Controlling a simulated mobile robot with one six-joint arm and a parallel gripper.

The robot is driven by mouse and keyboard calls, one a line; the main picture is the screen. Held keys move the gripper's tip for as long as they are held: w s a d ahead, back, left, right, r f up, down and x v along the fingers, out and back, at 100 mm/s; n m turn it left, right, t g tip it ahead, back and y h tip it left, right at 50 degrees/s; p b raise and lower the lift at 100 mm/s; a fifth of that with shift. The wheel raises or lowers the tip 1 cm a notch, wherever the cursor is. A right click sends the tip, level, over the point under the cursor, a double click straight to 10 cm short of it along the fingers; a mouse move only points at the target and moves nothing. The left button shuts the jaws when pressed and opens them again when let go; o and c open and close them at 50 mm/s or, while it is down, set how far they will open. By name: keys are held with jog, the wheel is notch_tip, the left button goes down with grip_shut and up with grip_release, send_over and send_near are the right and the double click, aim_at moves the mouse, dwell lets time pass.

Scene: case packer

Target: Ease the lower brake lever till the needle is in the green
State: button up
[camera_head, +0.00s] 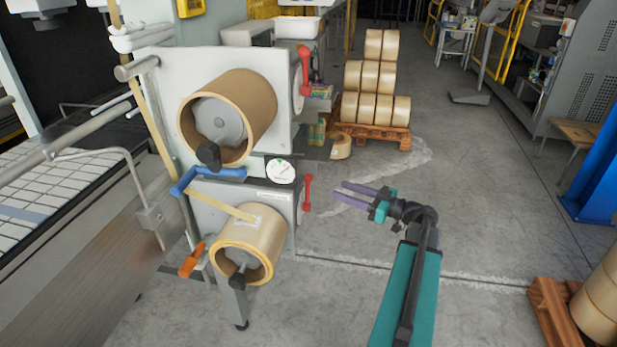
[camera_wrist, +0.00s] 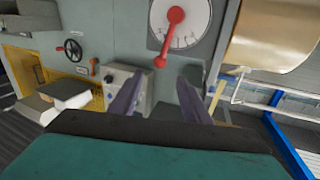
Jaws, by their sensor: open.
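The lower brake lever (camera_head: 307,193) is red and stands on the right side of the lower tape unit. A round white gauge (camera_head: 281,170) sits just above that unit; its needle is too small to read against the green. My gripper (camera_head: 340,189) is open and empty, to the right of the lower lever and apart from it, fingers pointing toward the machine. In the wrist view, a red lever (camera_wrist: 169,38) on a pale scale plate lies ahead of and above my open fingers (camera_wrist: 158,88); I cannot tell for sure which lever it is.
A second red lever (camera_head: 304,72) is on the upper unit, beside the large upper tape roll (camera_head: 250,105). The lower tape roll (camera_head: 262,228) hangs below. A pallet of rolls (camera_head: 372,133) stands behind. The floor around my arm is clear.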

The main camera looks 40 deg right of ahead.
aim_at(308, 177)
jog(key=shift+w, duration=0.1)
jog(key=p+x, duration=0.5)
jog(key=x, duration=0.8)
jog(key=shift+w+a, duration=0.15)
jog(key=shift+w, duration=0.15)
jog(key=shift+c, duration=0.4)
grip_shut()
